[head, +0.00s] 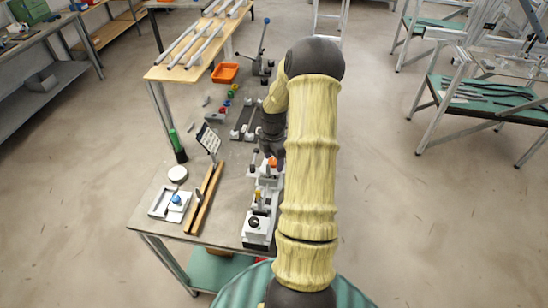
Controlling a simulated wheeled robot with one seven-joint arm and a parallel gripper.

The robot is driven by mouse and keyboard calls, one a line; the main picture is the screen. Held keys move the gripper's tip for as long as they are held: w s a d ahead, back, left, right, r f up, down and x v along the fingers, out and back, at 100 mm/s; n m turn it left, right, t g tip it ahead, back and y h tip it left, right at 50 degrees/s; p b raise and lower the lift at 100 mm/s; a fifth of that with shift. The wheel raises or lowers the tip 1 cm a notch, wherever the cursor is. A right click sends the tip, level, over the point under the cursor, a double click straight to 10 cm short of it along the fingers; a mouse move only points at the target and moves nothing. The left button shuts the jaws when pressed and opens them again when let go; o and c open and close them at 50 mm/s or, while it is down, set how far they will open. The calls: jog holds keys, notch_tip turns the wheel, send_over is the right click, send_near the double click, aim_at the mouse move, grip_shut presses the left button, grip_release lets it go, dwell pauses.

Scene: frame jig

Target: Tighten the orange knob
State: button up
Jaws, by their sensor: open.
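The orange knob (273,162) is small in the head view. It sits on a light-grey fixture at the right side of the grey workbench (150,215). My gripper (271,153) is dark and points down just behind and above the knob, close to it. It is open, with nothing seen between its fingers. I cannot tell whether a finger touches the knob. My yellow arm hides the bench's right edge and part of the fixture.
A grey block with a black knob (254,222) and a yellow-topped post (258,195) stand in front. Wooden bars (207,198), a white tray with a blue knob (176,201), a green-topped post (175,140) and an orange bin (225,72) are also there.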

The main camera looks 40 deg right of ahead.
jog(key=shift+w, duration=0.1)
jog(key=c, duration=1)
